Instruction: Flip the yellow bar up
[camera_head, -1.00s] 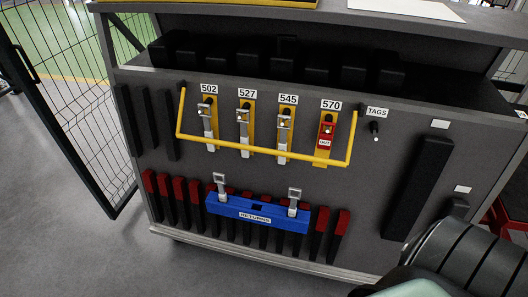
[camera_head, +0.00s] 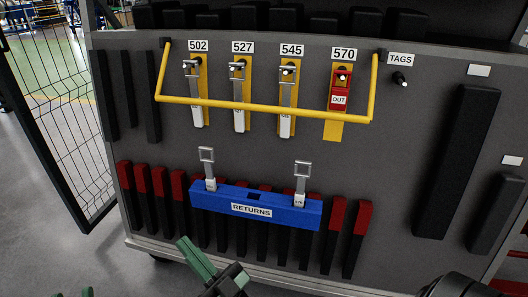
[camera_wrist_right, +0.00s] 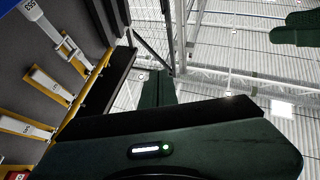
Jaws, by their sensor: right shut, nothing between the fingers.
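The yellow bar (camera_head: 262,109) is a U-shaped rail hinged at both upper ends on the grey panel. It hangs down, its crosspiece running in front of the tags under labels 502, 527, 545 and 570. Part of it also shows in the right wrist view (camera_wrist_right: 92,76). My right gripper (camera_head: 193,252) is at the bottom of the head view, below the blue returns box and apart from the bar. Its green fingers (camera_wrist_right: 160,88) are shut and empty. Only small green tips of my left gripper (camera_head: 75,293) show at the bottom left edge.
The blue returns box (camera_head: 255,209) holds two silver-ringed tags and sits below the bar. Red-topped black slots (camera_head: 160,182) line the lower panel. A peg labelled TAGS (camera_head: 400,79) is right of the bar. A mesh fence (camera_head: 45,110) stands left.

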